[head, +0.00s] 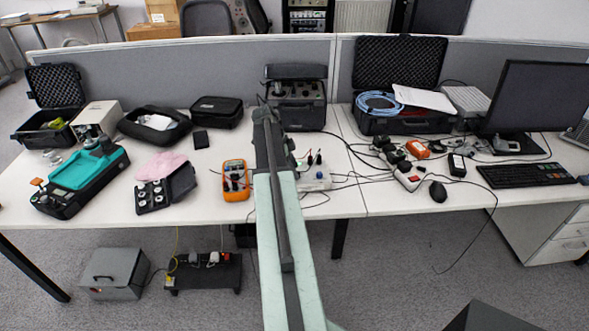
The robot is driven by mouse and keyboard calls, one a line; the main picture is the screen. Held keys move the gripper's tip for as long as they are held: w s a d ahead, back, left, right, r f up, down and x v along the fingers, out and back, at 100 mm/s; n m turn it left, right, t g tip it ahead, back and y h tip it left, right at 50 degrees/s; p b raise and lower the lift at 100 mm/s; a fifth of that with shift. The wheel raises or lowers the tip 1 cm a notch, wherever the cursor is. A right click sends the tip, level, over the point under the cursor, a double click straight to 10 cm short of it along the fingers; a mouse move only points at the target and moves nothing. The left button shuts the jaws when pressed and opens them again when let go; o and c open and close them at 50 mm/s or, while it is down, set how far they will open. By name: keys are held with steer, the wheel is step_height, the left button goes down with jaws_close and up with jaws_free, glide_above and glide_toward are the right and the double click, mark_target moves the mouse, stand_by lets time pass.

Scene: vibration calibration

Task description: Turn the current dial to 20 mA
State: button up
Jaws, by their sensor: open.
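My arm reaches from the bottom middle of the head view toward the back of the table. My gripper (264,104) is at its far end, in front of the left edge of a black cased instrument (298,117). The gripper looks empty, and its fingers are small in the view. The instrument stands at the back centre with its lid raised and has knobs on its panel. A current dial and its markings are too small to make out. I cannot tell whether the gripper touches the instrument. My arm hides part of the table in front of it.
An orange multimeter (235,181) lies left of my arm. A white box (314,179) with leads stands just right of it. Cables and a power strip (407,177) lie further right. A grey partition (185,71) runs behind the table.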

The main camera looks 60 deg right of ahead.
steer(key=p+v, duration=0.5)
steer(key=v, duration=0.1)
steer(key=shift+r, duration=0.25)
